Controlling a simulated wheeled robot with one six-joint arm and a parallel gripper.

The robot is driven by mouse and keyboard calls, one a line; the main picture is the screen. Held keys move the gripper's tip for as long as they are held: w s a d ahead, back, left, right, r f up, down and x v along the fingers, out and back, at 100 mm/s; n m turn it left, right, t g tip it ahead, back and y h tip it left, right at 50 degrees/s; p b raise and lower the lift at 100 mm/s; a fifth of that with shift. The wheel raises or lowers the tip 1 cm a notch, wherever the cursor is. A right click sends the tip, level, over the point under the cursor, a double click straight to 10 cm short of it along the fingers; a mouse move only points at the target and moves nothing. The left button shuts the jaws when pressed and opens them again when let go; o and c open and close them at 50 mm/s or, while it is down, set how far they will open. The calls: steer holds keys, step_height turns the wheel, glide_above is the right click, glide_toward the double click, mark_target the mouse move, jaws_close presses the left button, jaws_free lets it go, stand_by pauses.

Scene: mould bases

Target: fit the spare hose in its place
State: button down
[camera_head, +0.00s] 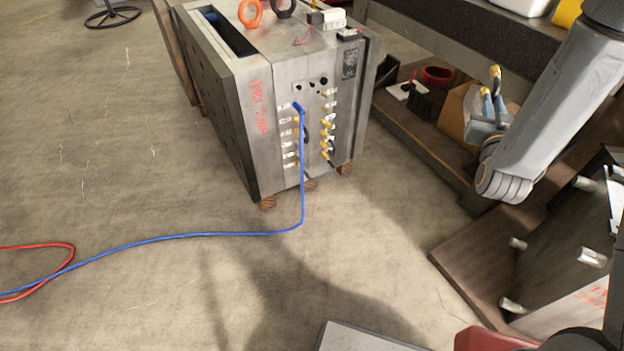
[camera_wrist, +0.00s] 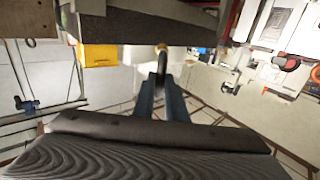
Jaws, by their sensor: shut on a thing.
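The mould base (camera_head: 215,110) is a grey steel block on wooden blocks. Its front face has two columns of fittings, with several brass-coloured ones in the right column (camera_head: 325,145). A blue hose (camera_head: 302,185) is attached near the top of the left column and runs down to the floor, then left. My gripper (camera_head: 490,88) is at the right, apart from the block, near the bench. In the wrist view, my gripper (camera_wrist: 162,82) is shut on a small brass-coloured, dark-ended piece (camera_wrist: 162,49). I cannot tell whether this piece is the spare hose's end.
A red hose (camera_head: 45,247) lies on the floor at left. The dark bench (camera_head: 470,45) with a lower shelf stands behind my gripper. Another steel block with pins (camera_head: 560,255) lies on a brown board at lower right. The floor before the mould base is mostly clear.

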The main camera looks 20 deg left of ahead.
steer(key=w+a+f+n+g+y+b, duration=0.15)
steer(key=a+f+y+b, duration=0.25)
steer(key=a+f+b, duration=0.7)
steer(key=w+a+f+n+y+b, duration=0.3)
steer(key=a+f+b, duration=0.7)
steer(key=f, duration=0.3)
steer(key=s+a+f+n+g+y+b, duration=0.2)
steer(key=a+f+n+y+b, duration=0.1)
steer(key=a+f+b, duration=0.8)
steer(key=s+a+f+n+g+y+b, duration=0.2)
steer(key=a+f+g+y+b, duration=0.15)
steer(key=a+f+b, duration=0.7)
steer(key=w+a+f+b, duration=0.2)
steer(key=w+a+f, duration=0.1)
steer(key=w+a, duration=0.2)
steer(key=shift+w+t+b, duration=0.4)
steer(key=shift+w, duration=0.1)
steer(key=shift+p+x, duration=0.35)
steer(key=shift+x, duration=0.55)
steer(key=shift+w+a, duration=0.15)
steer(key=shift+a, duration=0.05)
steer(key=shift+w+a+r, duration=0.1)
steer(key=shift+w+a, duration=0.25)
stand_by(0.3)
steer(key=c, duration=1.3)
jaws_free()
